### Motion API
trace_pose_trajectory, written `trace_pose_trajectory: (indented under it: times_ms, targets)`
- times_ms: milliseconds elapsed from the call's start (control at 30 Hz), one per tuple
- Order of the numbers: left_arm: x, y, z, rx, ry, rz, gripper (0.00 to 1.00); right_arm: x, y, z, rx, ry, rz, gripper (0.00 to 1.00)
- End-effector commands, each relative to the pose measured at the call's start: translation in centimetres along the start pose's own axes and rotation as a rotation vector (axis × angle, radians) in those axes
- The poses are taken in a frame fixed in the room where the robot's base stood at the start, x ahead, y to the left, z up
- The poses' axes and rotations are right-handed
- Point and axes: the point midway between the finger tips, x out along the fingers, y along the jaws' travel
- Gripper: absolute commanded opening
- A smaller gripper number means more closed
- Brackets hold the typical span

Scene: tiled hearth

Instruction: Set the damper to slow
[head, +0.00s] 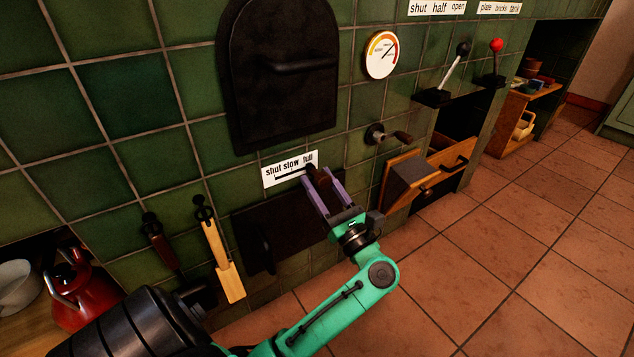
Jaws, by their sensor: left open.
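The damper's white label plate (275,179) reads shut, slow, full from left to right, with a dark slot under the words. The damper's dark brown knob (322,179) is at the right end of the slot, by the word full. My left gripper (318,172) reaches up to it from below right. Its two purple fingers are open, one on either side of the knob. Whether either finger touches the knob cannot be told. My right gripper is out of view.
A black oven door (285,75) is above the plate, and a dark lower door (235,235) is below. A crank handle (388,135), an open wooden bin (410,178) and two levers are to the right. Hanging tools (222,255) and a red kettle (75,290) are at left.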

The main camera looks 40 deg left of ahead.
Motion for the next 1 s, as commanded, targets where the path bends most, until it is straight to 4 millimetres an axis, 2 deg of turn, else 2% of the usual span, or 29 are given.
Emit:
trace_pose_trajectory:
  times_ms: [133,367,400,500,1000]
  targets:
    - [1.37,0.01,0.0,0.0,-0.001,0.0,0.53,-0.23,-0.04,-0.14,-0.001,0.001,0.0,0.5]
    - [1.49,0.0,0.05,0.001,-0.001,0.0,0.53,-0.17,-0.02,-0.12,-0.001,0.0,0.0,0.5]
    - [1.49,0.01,0.05,0.001,-0.001,0.0,0.37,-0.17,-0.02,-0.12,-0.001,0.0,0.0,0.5]
    - [1.47,0.01,0.03,0.001,0.0,0.0,0.0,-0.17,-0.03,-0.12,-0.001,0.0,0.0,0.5]
    - [1.39,0.01,-0.03,0.002,0.001,0.0,0.0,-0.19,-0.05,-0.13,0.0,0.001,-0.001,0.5]
